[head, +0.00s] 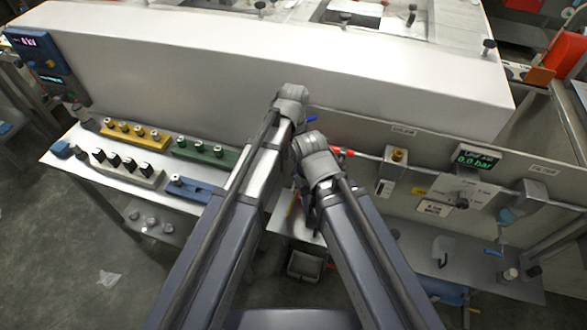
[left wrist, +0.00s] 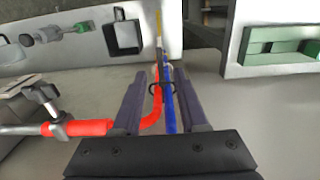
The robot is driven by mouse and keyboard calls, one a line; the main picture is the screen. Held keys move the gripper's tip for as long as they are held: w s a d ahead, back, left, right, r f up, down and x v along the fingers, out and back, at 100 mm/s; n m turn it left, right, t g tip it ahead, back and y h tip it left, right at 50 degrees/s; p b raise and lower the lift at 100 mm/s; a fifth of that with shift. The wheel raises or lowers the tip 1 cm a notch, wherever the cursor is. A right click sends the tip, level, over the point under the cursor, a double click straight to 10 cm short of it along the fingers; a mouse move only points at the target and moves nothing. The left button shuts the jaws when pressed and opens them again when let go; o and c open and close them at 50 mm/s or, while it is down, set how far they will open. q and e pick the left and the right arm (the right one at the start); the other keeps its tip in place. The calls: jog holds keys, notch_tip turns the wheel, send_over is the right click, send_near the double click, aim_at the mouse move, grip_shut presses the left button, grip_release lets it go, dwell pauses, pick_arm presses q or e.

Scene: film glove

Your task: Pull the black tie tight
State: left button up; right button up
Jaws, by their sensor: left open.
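The black tie (left wrist: 163,87) is a thin loop around a red hose (left wrist: 155,112) and a blue hose (left wrist: 169,105), seen in the left wrist view. How snugly it sits is too small to tell. My left gripper (left wrist: 160,73) is open, with one dark finger on each side of the hoses and the tie. In the head view the red hose (head: 343,151) and a bit of the blue hose (head: 311,118) show beside my arms, which hide the tie. My right gripper is hidden behind its own arm.
A long white housing (head: 200,60) stands behind the bench. Left on the bench are a yellow rack (head: 135,142), a green rack (head: 225,158) and a blue rack (head: 205,193). On the right a panel carries a gauge display reading 0.0 bar (head: 478,158) and a dial.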

aim_at(294, 171)
pick_arm(q)
notch_tip(294, 171, down, 5)
jog(key=b, duration=0.4)
jog(key=shift+f, duration=0.1)
jog(key=shift+c, duration=0.3)
grip_shut()
dwell(0.9)
